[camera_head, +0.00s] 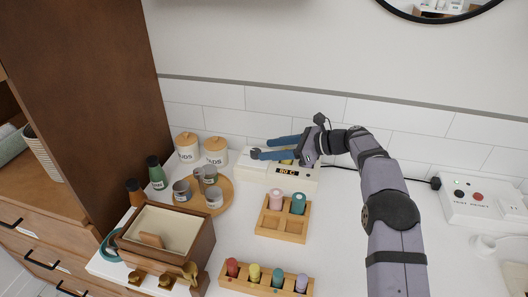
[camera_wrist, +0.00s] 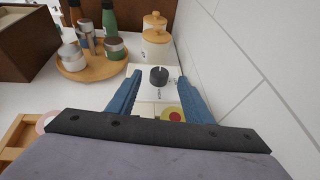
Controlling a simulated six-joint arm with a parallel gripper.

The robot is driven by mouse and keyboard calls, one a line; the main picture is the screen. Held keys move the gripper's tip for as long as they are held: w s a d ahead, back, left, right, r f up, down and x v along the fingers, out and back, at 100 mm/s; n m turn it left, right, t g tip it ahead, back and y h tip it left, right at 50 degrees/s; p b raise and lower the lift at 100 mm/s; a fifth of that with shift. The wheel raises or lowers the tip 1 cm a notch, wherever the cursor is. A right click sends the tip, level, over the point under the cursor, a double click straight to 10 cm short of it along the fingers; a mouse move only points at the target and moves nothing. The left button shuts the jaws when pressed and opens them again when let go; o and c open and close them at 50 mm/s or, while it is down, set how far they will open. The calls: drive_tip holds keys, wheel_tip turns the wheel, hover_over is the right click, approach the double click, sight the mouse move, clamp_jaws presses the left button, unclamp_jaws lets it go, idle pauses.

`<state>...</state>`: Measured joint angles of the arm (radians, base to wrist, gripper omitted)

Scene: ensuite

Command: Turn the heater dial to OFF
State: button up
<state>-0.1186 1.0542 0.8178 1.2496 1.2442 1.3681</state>
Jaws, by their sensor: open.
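The heater is a white box (camera_head: 269,177) on the counter against the tiled wall, with a lit orange display (camera_head: 286,171) that seems to read 80 C. Its dark round dial (camera_wrist: 158,75) shows on the top face in the wrist view; its pointer setting is too small to read. My gripper (camera_head: 262,148) reaches in from the right, over the heater. Its two blue fingers are open. In the wrist view they (camera_wrist: 160,82) lie on either side of the dial, with gaps and no visible contact. The fingers partly hide the heater's top in the head view.
A round wooden tray (camera_head: 226,193) with metal cups, lidded jars (camera_head: 216,150) and bottles stand left of the heater. A wooden rack (camera_head: 268,226) with pink and green items is in front. A white box with buttons (camera_head: 485,204) is at right. The wall is close behind.

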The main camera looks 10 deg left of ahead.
drive_tip(key=shift+v, duration=1.6)
